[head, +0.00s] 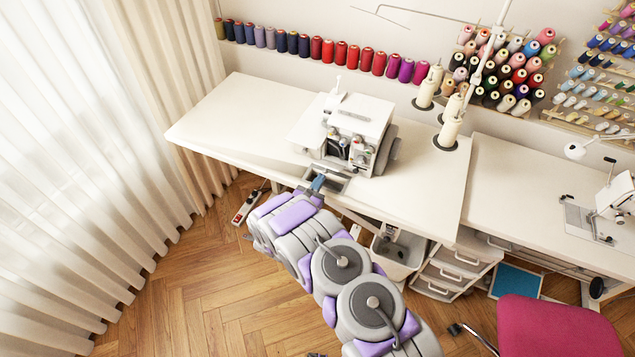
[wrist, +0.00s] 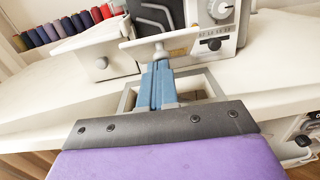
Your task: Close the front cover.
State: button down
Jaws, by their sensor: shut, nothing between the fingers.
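The white overlock sewing machine (head: 344,128) stands on the table with its threading area and coloured dials exposed. I cannot tell whether the fingertips touch the cover.
The white table (head: 232,110) is clear left of the machine. Thread cones (head: 451,132) stand on its right. A drawer unit (head: 447,272) and a pink chair (head: 548,328) are at the lower right. Curtains (head: 75,150) hang at the left.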

aim_at(323, 165)
jog(key=r+g, duration=0.1)
jog(key=r, duration=0.1)
jog(key=w+r+g+y+p, duration=0.1)
jog(key=g, duration=0.1)
jog(key=w+d+r+g+p, duration=0.1)
jog(key=r, duration=0.1)
jog(key=shift+w+r+y, duration=0.2)
jog(key=shift+r+y, duration=0.1)
jog(key=shift+y, duration=0.1)
jog(key=shift+w+d+r+g+y+p, duration=0.25)
jog(key=shift+w+r+g+p, duration=0.2)
jog(key=shift+g+p, duration=0.4)
jog(key=shift+w+r+g+p, duration=0.35)
jog(key=shift+w+g, duration=0.15)
jog(key=shift+g, duration=0.05)
jog(key=shift+w+d+r+p, duration=0.25)
jog(key=shift+w+r+p, duration=0.1)
jog(key=shift+w, duration=0.3)
jog(key=shift+w+d+r+p, duration=0.25)
jog(key=shift+w+r+p, duration=0.1)
jog(key=shift+w, duration=0.3)
